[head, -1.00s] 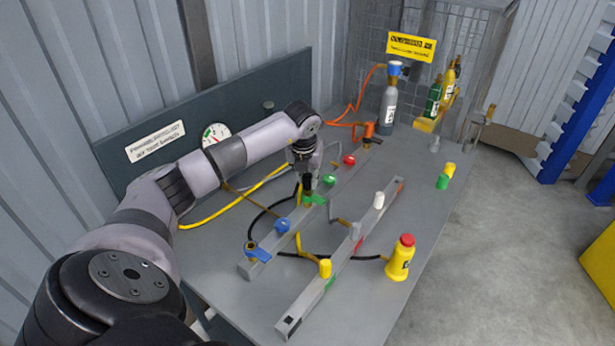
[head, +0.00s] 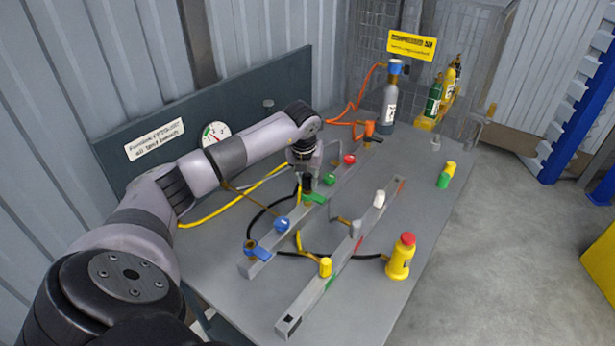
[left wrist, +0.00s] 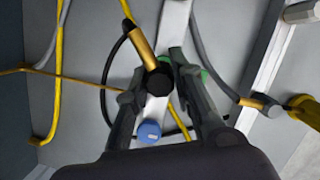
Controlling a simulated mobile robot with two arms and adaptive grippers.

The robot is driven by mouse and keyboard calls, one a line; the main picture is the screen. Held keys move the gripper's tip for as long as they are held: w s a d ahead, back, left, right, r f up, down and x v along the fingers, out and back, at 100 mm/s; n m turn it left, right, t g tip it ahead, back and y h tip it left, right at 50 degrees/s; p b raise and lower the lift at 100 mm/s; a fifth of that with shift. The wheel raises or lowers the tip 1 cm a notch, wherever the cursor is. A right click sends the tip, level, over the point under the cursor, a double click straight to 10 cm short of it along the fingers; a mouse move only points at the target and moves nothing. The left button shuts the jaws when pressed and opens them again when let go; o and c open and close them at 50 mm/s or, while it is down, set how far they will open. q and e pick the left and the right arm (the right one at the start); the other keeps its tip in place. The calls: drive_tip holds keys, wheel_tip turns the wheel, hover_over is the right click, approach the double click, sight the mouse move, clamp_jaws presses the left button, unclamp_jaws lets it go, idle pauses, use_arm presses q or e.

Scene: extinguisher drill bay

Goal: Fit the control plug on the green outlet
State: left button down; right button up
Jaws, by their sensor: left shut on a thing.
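My left gripper (head: 307,182) points down over the far rail and is shut on the control plug. In the left wrist view the control plug (left wrist: 143,48) shows as a brass body with a black round end (left wrist: 158,82), between my fingertips. The green outlet (head: 316,199) shows as a green part on the rail, right below my gripper. It also shows in the left wrist view (left wrist: 200,76), partly hidden by my right-hand finger. Whether the plug touches the outlet cannot be told. My right gripper is not in view.
A blue knob (head: 282,224), a green knob (head: 329,179) and a red knob (head: 349,160) stand near the plug. A blue lever (head: 258,249) sits at the rail's near end.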

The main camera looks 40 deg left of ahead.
use_arm(q)
drive_tip(key=shift+s+f+b, duration=0.1)
drive_tip(key=shift+f+b, duration=0.2)
drive_tip(key=shift+f, duration=0.2)
drive_tip(key=c, duration=1.3)
unclamp_jaws()
drive_tip(key=v, duration=1.2)
